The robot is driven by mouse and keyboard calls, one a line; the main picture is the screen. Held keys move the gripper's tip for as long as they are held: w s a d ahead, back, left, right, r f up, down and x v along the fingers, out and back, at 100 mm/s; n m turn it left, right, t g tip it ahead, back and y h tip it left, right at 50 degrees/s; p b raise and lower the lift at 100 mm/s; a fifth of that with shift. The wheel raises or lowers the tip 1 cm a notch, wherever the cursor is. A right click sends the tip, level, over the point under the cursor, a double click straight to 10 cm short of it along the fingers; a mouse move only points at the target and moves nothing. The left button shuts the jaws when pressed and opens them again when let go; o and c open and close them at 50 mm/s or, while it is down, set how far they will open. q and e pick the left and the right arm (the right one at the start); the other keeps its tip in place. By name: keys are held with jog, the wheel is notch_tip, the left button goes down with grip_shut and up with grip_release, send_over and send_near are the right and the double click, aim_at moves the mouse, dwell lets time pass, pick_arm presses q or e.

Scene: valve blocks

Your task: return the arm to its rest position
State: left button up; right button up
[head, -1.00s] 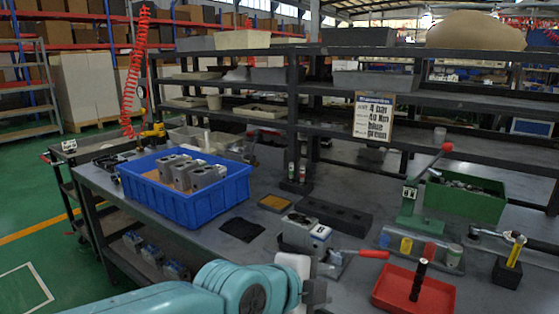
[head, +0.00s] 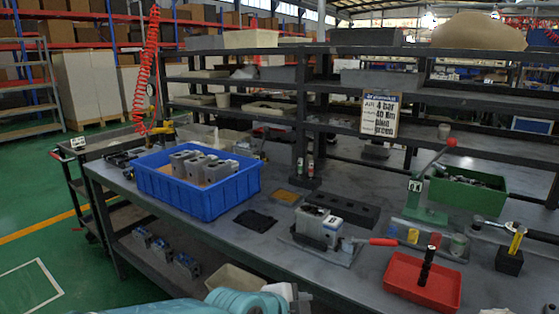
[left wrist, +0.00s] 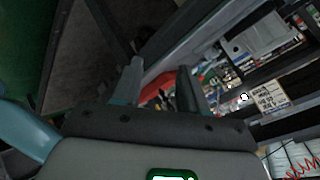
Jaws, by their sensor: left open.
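My left arm shows at the bottom of the head view, with part of the left gripper (head: 294,297) at the lower edge, in front of the table and below the clamp fixture. In the left wrist view the left gripper (left wrist: 160,85) has its two fingers apart with nothing between them. A grey valve block (head: 318,226) sits in the clamp fixture with a red handle (head: 383,242) on the table. My right gripper is not seen in either view.
A blue crate (head: 200,205) with several valve blocks stands at the table's left. A red tray (head: 400,283) holds a dark upright post. A green bin (head: 480,198) and a green press (head: 416,200) stand at the right. Dark shelving (head: 300,105) rises behind.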

pick_arm(q)
jog(key=s+a+f+n+g+y, duration=0.1)
jog(key=s+a+f+n, duration=0.15)
jog(key=f, duration=0.55)
jog(key=s+a+f+n+g, duration=0.1)
jog(key=a+f+n, duration=0.3)
jog(key=f, duration=0.3)
jog(key=s+a+f+n+g+y, duration=0.1)
jog(key=s+a+f+n, duration=0.15)
jog(key=f, duration=0.55)
jog(key=s+a+f+n+g, duration=0.2)
jog(key=s+a+f+n, duration=0.3)
jog(key=s, duration=0.4)
jog(key=s+a+f+n+g, duration=0.2)
jog(key=s+f+n, duration=0.5)
jog(key=s+f, duration=0.1)
notch_tip(320, 180, up, 15)
jog(key=p, duration=1.5)
jog(key=shift+s+a+y, duration=0.25)
jog(key=shift+s+y, duration=0.15)
jog(key=shift+w, duration=0.1)
jog(key=shift+d, duration=0.1)
